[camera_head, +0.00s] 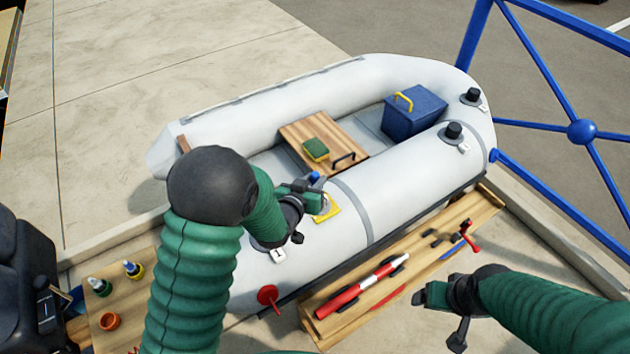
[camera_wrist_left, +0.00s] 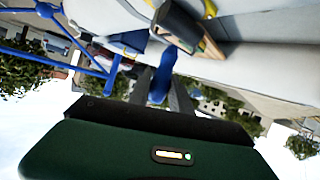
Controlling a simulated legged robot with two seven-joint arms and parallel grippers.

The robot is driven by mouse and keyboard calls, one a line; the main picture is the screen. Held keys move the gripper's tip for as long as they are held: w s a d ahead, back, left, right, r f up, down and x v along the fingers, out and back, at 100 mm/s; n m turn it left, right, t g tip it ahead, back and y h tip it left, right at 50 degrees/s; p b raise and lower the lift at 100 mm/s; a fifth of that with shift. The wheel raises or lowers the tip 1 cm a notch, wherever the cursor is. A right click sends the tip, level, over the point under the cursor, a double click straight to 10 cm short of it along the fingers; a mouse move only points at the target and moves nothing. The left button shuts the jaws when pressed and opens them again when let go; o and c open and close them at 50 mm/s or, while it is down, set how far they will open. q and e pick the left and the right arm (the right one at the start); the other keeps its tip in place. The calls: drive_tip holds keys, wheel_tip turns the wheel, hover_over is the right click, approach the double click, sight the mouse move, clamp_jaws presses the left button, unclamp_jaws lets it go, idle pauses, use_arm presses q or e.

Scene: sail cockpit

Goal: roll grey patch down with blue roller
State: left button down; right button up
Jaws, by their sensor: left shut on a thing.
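The white inflatable boat (camera_head: 400,190) fills the middle of the head view. A yellow-bordered square (camera_head: 333,212) lies on its near tube. My left gripper and wrist cover part of it, so I cannot clearly make out the grey patch there. My left gripper (camera_head: 312,192) is over the near tube, beside the square, shut on the blue roller (camera_head: 314,177). The roller's blue handle (camera_wrist_left: 161,78) also shows between the fingers in the left wrist view. I cannot tell whether the roller touches the tube. My right gripper (camera_head: 432,296) hangs apart at lower right, its jaws unclear.
A wooden seat (camera_head: 300,131) with a green-yellow sponge (camera_head: 316,149) and a blue box (camera_head: 415,112) are inside the boat. A wooden bench (camera_head: 425,262) with a red-and-white pump (camera_head: 362,287) stands in front. Small bottles stand on a board (camera_head: 120,290) at lower left. Blue rails (camera_head: 560,170) border the right.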

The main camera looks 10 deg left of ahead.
use_arm(q)
drive_tip(key=shift+s+d, duration=0.1)
drive_tip(key=shift+s+d, duration=0.75)
drive_tip(key=shift+d, duration=0.05)
drive_tip(key=shift+w+a, duration=0.1)
drive_tip(key=shift+a, duration=0.1)
drive_tip(key=shift+w+a, duration=0.7)
drive_tip(key=shift+w, duration=0.05)
drive_tip(key=shift+s+d, duration=0.1)
drive_tip(key=shift+d, duration=0.05)
drive_tip(key=shift+s+d, duration=0.75)
drive_tip(key=shift+s, duration=0.05)
drive_tip(key=shift+w+a, duration=0.1)
